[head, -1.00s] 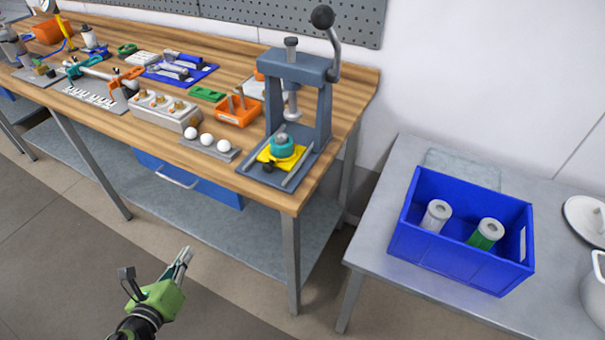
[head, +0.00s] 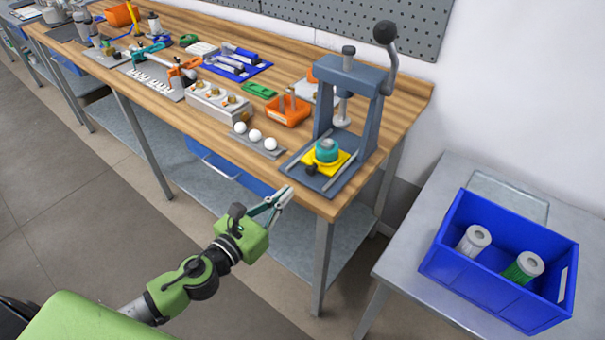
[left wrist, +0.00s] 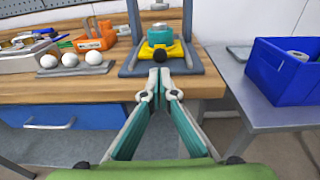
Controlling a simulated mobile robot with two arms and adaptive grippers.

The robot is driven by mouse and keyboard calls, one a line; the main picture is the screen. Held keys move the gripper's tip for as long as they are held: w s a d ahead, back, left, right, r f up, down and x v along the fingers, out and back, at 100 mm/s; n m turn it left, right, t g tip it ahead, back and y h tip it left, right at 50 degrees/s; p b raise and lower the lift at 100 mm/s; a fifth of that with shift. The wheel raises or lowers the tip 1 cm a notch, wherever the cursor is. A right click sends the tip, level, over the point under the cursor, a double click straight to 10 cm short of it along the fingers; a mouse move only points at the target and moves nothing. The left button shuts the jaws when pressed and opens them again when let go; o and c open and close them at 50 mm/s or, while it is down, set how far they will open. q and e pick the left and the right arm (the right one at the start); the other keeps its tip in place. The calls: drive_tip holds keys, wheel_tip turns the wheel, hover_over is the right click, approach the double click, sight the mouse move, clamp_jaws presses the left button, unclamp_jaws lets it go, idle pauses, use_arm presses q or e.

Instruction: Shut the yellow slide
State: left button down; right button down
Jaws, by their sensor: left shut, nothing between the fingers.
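The yellow slide (head: 338,161) is a flat plate with a dark knob (head: 311,169) at its front, on the grey base of the lever press (head: 352,105). A teal round part (head: 327,150) sits on the slide. The slide sits toward the front of the base, forward of the press's ram. In the left wrist view the slide (left wrist: 176,52) and its knob (left wrist: 159,56) are straight ahead, beyond the fingertips. My left gripper (head: 284,193) is shut and empty, in front of the bench edge, short of the knob. My right gripper is not in view.
Three white balls (head: 254,136) on a strip lie left of the press. An orange tray (head: 288,111) is behind them. A blue crate (head: 497,268) with two cylinders stands on the grey side table at right. Open floor lies in front of the bench.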

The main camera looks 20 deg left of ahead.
sight(312, 166)
use_arm(q)
drive_tip(key=p+x, duration=0.1)
drive_tip(key=x, duration=0.6)
drive_tip(key=shift+w+d+p, duration=0.1)
drive_tip(key=shift+w+p, duration=0.15)
drive_tip(key=shift+p, duration=0.1)
drive_tip(key=shift+w, duration=0.1)
drive_tip(key=shift+w+d+r, duration=0.1)
drive_tip(key=shift+w, duration=0.25)
drive_tip(key=x, duration=0.5)
drive_tip(key=shift+w+d+r, duration=0.15)
drive_tip(key=shift+w+d, duration=0.05)
drive_tip(key=shift+w, duration=0.15)
drive_tip(key=shift+r, duration=0.15)
drive_tip(key=shift+a, duration=0.1)
